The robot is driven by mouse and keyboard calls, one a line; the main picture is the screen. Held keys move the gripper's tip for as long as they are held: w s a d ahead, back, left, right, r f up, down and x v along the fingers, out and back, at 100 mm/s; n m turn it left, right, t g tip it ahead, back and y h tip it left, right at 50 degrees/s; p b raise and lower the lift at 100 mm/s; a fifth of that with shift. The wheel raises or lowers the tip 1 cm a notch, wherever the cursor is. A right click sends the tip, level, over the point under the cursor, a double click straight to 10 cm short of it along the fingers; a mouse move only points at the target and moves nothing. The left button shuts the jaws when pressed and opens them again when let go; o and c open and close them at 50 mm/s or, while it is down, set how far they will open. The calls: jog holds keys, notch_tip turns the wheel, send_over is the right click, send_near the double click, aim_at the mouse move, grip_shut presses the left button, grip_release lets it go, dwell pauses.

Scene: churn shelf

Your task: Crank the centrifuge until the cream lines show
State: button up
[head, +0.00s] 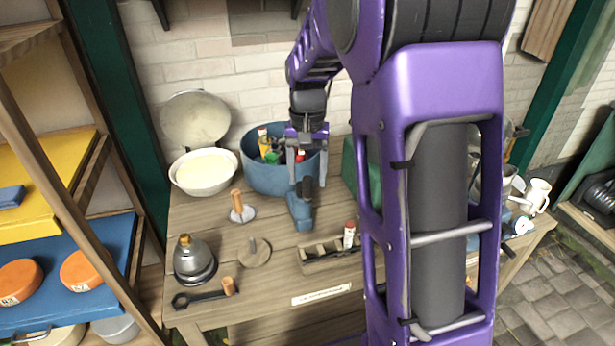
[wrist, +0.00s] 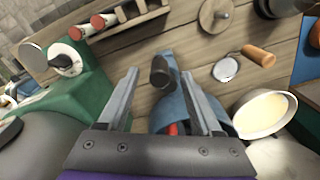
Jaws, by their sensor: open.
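My gripper (head: 306,178) is open above the middle of the wooden table, with its fingers pointing down. A blue piece (head: 300,213) with a dark knob (head: 307,187) stands under it. In the wrist view the dark knob (wrist: 162,72) appears between the open fingertips (wrist: 159,77); contact cannot be told. A green housing (head: 360,172) stands to the right, mostly hidden by my arm. The wrist view shows a pale round disc with a dark centre (wrist: 66,61) beside it. A wooden rack (head: 322,258) holds red-capped tubes (wrist: 92,25). No cream lines are readable.
A blue tub (head: 262,178) with bottles stands behind my gripper. Shelves (head: 60,230) bound the left side.

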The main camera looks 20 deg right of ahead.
jog(key=shift+r, duration=2.6)
